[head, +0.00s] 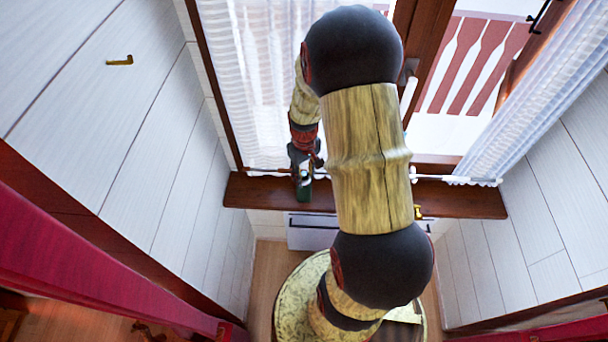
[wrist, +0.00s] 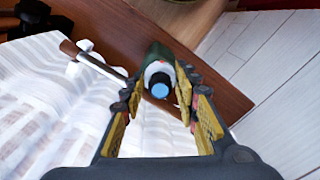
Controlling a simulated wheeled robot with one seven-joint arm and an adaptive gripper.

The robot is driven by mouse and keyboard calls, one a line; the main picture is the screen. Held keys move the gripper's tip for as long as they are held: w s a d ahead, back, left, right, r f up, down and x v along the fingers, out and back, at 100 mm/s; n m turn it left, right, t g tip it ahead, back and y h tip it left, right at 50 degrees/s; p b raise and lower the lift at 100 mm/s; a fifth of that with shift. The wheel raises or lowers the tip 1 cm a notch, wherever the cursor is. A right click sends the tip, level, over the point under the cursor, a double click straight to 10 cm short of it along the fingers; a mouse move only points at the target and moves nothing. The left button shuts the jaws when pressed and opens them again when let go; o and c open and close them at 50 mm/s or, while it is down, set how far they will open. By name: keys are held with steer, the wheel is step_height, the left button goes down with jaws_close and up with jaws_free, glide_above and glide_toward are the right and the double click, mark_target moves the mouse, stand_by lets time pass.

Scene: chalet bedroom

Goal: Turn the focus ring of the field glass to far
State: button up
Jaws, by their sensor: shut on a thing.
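The field glass (head: 304,192) is a small dark green cylinder at the brown window sill, left of my arm in the head view. In the wrist view the field glass (wrist: 157,54) shows a green body, a pale ring and a dark end with a blue lens facing the camera. My gripper (head: 305,164) is at its upper end. In the wrist view my gripper (wrist: 160,88) has one finger on each side of the pale ring and dark end, shut on the field glass. No focus marking is readable, and its far side is hidden.
The wooden sill (head: 460,199) runs below the window. A thin rod (wrist: 95,62) and white sheer curtain (wrist: 45,95) are close to the gripper. White plank walls (head: 170,150) flank the space. A small yellow thing (head: 418,212) sits by the sill, right of my arm.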

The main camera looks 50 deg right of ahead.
steer(key=o, duration=1.2)
